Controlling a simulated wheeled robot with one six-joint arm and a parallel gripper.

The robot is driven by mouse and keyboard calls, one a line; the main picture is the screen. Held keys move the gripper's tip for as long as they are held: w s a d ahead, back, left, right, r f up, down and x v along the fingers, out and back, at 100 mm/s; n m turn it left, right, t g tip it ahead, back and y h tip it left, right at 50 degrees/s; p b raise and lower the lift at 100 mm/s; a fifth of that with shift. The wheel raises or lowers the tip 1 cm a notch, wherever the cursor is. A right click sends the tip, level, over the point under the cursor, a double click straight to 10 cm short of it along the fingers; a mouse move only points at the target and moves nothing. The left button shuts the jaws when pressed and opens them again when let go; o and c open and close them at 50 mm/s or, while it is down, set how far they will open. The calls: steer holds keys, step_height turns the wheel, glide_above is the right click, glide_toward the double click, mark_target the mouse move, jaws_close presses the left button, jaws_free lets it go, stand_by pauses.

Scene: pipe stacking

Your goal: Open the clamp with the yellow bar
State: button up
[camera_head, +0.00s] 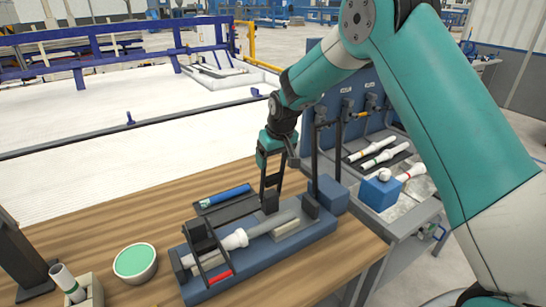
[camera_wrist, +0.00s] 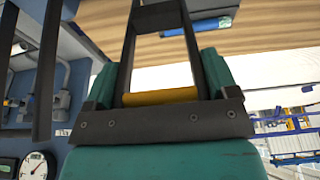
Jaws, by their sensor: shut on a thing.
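My gripper (camera_head: 270,158) is above the blue pipe fixture (camera_head: 295,247) on the wooden table. In the wrist view its teal fingers stand at both ends of the yellow bar (camera_wrist: 160,97), shut on it. The bar joins the two black arms of the clamp (camera_wrist: 128,55). In the head view these clamp arms (camera_head: 272,183) run steeply down from my gripper to the fixture, raised off the pipe. My fingers hide the yellow bar there. A white and grey pipe (camera_head: 236,240) lies in the fixture. The other clamp's red bar (camera_head: 220,277) is low at the fixture's front left.
A dark tray with a blue pipe (camera_head: 225,195) lies behind the fixture. A green-topped bowl (camera_head: 134,262) and a holder with a short pipe (camera_head: 68,284) are at left. A blue box (camera_head: 380,192) and several pipes are on the side bench.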

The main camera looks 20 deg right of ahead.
steer(key=shift+w+r, duration=0.15)
steer(key=shift+w, duration=0.05)
steer(key=o, duration=1.1)
steer(key=b+v, duration=0.3)
steer(key=v, duration=1.4)
steer(key=shift+s+b, duration=0.15)
steer(key=shift+b, duration=0.25)
steer(key=shift+r, duration=0.1)
steer(key=s+a+f+n+g+y, duration=0.1)
steer(key=s+a+f, duration=0.1)
steer(key=s, duration=0.9)
steer(key=s+a+f+n+g+y, duration=0.1)
steer(key=s+a, duration=0.3)
steer(key=s, duration=0.7)
steer(key=s+a+f+n+g+y, duration=0.1)
steer(key=s+a, duration=0.3)
steer(key=s, duration=0.8)
steer(key=shift+f+n+y, duration=0.3)
steer(key=shift+f+n, duration=0.5)
steer(key=shift+n, duration=0.1)
